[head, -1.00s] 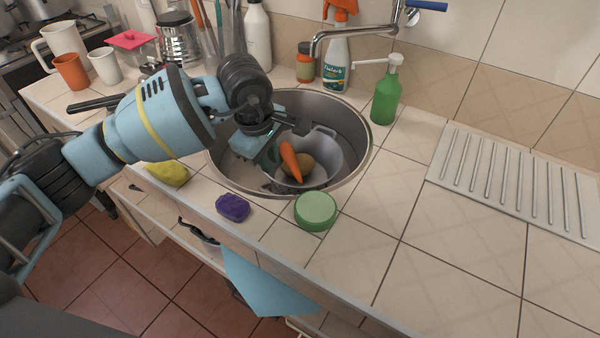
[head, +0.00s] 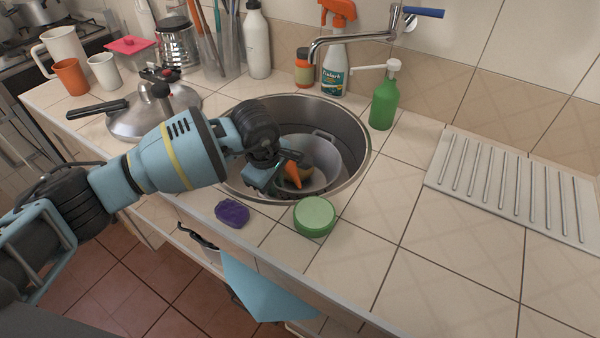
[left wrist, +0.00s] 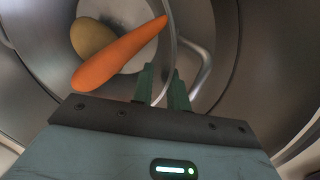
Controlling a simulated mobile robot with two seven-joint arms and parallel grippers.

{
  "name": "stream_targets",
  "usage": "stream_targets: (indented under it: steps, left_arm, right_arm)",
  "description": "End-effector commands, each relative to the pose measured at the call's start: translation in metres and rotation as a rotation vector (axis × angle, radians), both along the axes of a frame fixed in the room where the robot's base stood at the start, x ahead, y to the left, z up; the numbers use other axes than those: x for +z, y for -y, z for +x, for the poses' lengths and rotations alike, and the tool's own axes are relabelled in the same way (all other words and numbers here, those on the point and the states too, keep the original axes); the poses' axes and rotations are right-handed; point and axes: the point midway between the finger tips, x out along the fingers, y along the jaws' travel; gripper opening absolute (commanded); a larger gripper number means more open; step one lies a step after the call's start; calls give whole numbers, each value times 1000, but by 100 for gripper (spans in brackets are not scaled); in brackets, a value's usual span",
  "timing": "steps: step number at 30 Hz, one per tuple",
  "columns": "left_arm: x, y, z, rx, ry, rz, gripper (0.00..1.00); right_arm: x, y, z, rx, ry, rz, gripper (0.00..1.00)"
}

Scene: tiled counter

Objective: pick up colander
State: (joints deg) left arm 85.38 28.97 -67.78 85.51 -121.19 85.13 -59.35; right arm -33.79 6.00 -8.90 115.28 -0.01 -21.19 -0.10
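The grey colander (head: 325,158) sits in the round metal sink (head: 362,150), with a carrot (head: 291,174) and a brown potato (left wrist: 92,37) inside. A loop handle (left wrist: 204,72) stands out from its rim in the left wrist view. My left gripper (left wrist: 162,85) points down at the colander's near-left side. Its two fingers stand a narrow gap apart, with the thin rim running down between them. I cannot tell whether they press on the rim. In the head view my wrist hides part of the colander. My right gripper is not in view.
A green round container (head: 314,216) and a purple sponge (head: 232,212) lie on the counter in front of the sink. The right counter is mostly clear.

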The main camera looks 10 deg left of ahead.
Motion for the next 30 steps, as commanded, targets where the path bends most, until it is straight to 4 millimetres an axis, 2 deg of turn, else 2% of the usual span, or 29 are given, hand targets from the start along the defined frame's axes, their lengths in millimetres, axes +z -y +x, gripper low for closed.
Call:
stream_targets:
  steps: [6, 10, 25, 30]
  left_arm:
    - [0, 0, 1, 0, 2, -1, 15]
    - [0, 0, 1, 0, 2, -1, 0]
    - [0, 0, 0, 0, -1, 0, 0]
    - [17, 0, 1, 0, 0, 1, 0]
  right_arm:
    - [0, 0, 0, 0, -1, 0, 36]
    - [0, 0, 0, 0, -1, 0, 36]
    - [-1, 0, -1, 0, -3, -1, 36]
    - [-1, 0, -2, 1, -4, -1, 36]
